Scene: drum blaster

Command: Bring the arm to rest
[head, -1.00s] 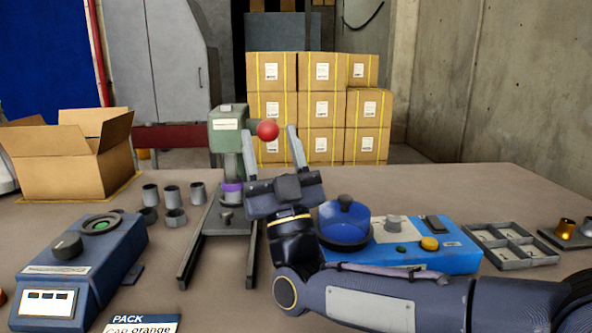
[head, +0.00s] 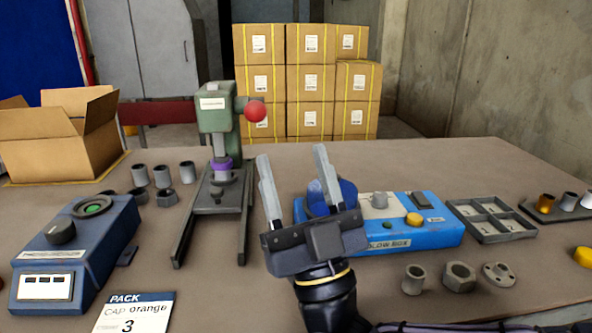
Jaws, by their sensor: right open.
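My right gripper (head: 292,170) is in the head view, low in the middle above the table. Its two fingers stand wide apart and point away from me, with nothing between them. It hides part of the blue glow box (head: 440,232) and the dark blue bowl on it (head: 346,192). The green press (head: 216,125) with a red ball handle (head: 255,110) stands to the left, apart from the gripper. A purple ring (head: 221,164) sits on the press. My left gripper is not in view.
A blue device with a dial (head: 75,250) and a PACK card (head: 133,314) are at the left. Several grey cups stand near an open carton (head: 60,150). A grey divided tray (head: 490,220) is at the right. Loose metal parts, including a nut (head: 459,275), lie at the front right.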

